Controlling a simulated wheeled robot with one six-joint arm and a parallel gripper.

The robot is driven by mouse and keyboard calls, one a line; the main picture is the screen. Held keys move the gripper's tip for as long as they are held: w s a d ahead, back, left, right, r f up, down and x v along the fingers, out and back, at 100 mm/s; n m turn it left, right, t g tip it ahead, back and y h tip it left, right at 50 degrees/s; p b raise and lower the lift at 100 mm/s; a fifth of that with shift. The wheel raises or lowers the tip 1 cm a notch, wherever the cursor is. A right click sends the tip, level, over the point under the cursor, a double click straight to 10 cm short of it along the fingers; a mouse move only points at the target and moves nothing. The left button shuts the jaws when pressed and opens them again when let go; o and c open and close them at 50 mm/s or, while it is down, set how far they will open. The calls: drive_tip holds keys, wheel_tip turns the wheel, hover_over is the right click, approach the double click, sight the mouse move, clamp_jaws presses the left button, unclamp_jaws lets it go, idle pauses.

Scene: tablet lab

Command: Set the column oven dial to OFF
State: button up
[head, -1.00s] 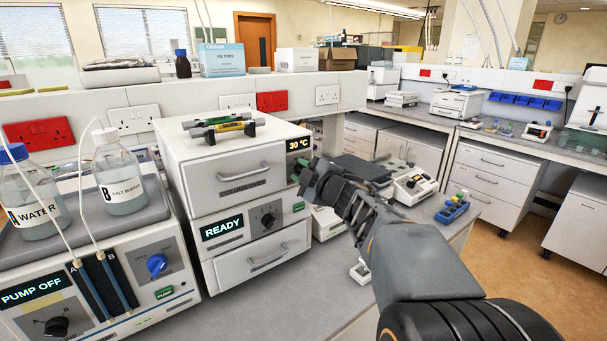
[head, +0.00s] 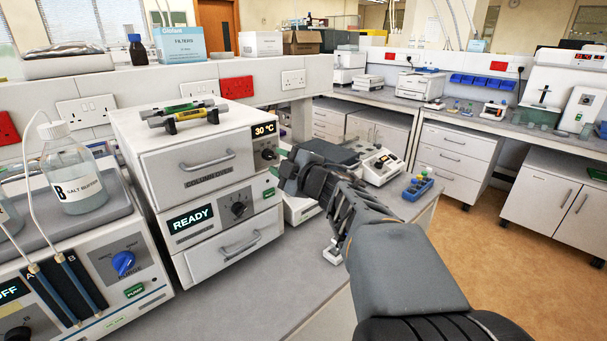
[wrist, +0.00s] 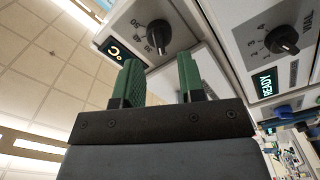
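The column oven (head: 190,160) is the white top unit of the stack, with its display reading 30 °C. Its dark dial (head: 268,154) is on the right end of its front, beneath the display. In the wrist view the oven dial (wrist: 158,37) lies just beyond the fingertips, roughly between them, with 30 and 50 legible around it. Any OFF mark is not legible. My gripper (head: 284,178) is just right of and below the dial in the head view. In the wrist view my gripper (wrist: 160,68) has its green fingers apart, with nothing between them and a gap to the dial.
Below the oven is a READY unit with a similar valve dial (head: 238,210). A pump (head: 110,265) with a blue knob and bottles stands at left. Two column-like rods (head: 187,114) lie on the oven. A blue vial rack (head: 418,187) is at right. Bench in front is clear.

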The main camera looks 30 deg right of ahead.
drive_tip(key=s+d, duration=0.1)
drive_tip(key=s, duration=0.8)
drive_tip(key=shift+s+d, duration=0.2)
drive_tip(key=shift+d, duration=0.2)
wheel_tip(320, 180, down, 8)
drive_tip(key=w+m+g+h+p, duration=0.2)
drive_tip(key=m+g+h, duration=0.45)
drive_tip(key=m, duration=0.65)
drive_tip(key=s+a+f+m+g+y, duration=0.1)
drive_tip(key=s+a+f+g+y, duration=0.2)
drive_tip(key=s+a+f+g, duration=0.4)
drive_tip(key=s+a+f, duration=0.3)
drive_tip(key=a, duration=0.3)
drive_tip(key=shift+s+p, duration=0.15)
drive_tip(key=shift+p, duration=0.2)
drive_tip(key=shift+d+g, duration=0.1)
drive_tip(key=shift+g, duration=0.15)
drive_tip(key=shift+c, duration=0.2)
